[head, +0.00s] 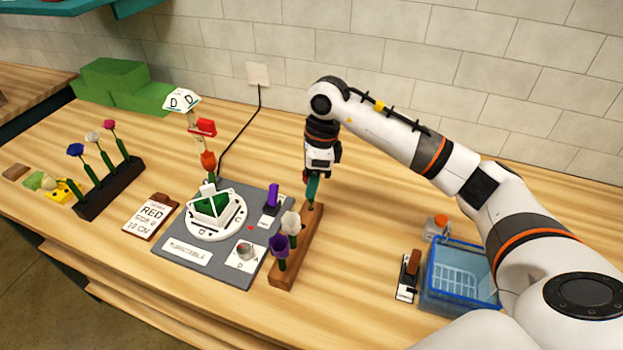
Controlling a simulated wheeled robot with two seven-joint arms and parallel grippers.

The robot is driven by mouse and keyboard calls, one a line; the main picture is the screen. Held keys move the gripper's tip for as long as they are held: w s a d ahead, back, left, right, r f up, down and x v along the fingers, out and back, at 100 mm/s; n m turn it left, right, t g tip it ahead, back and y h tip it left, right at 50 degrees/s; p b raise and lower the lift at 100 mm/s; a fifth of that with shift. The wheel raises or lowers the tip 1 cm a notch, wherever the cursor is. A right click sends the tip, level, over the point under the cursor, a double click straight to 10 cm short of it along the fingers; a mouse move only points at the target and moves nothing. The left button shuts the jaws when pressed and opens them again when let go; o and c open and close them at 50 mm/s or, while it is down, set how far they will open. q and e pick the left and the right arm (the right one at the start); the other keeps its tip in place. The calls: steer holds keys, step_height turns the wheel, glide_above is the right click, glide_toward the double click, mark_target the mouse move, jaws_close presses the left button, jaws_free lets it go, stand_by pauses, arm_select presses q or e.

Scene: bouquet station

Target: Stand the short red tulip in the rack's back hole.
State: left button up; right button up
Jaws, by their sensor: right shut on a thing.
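The brown wooden rack (298,262) stands right of the turntable board. A purple tulip (279,245) stands in its front part and a white tulip (291,223) in its middle. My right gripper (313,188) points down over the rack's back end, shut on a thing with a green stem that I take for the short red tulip. My left gripper is not in view.
A dark rack (110,188) holds blue, white and pink flowers. A blue basket (458,303) is at right. Table between rack and basket is mostly clear.

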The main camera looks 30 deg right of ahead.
steer(key=shift+f+b, duration=0.65)
steer(key=shift+b, duration=0.2)
stand_by(0.9)
stand_by(0.8)
steer(key=o, duration=0.7)
steer(key=shift+o, duration=0.2)
steer(key=shift+r, duration=0.15)
steer(key=shift+d+r+p, duration=0.2)
steer(key=shift+r+p, duration=0.35)
steer(key=shift+r, duration=0.5)
steer(key=shift+d+r+p, duration=0.15)
steer(key=shift+r+p, duration=0.45)
steer(key=shift+r, duration=0.4)
steer(key=shift+d+r+p, duration=0.2)
steer(key=shift+r+p, duration=0.35)
steer(key=shift+r, duration=0.5)
steer(key=o, duration=0.5)
steer(key=shift+o, duration=0.2)
